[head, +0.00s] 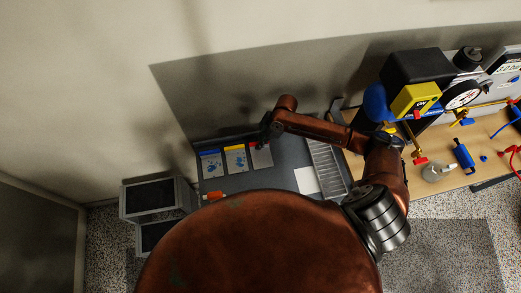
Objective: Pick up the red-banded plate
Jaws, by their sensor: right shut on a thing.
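Three flat plates lie in a row on the dark grey table at its back left. One has a blue band (210,163) and the middle one has a yellow band (235,158). The third, a plain grey plate (262,158), is at the right end of the row. I cannot tell whether the plate is off the table. My left gripper is out of view.
An orange object (213,196) lies at the table's left. A slotted grey rack (326,165) and a white sheet (306,180) are at the right. A wooden bench (450,185) with gauges and pipes stands further right. A wall rises close behind the table.

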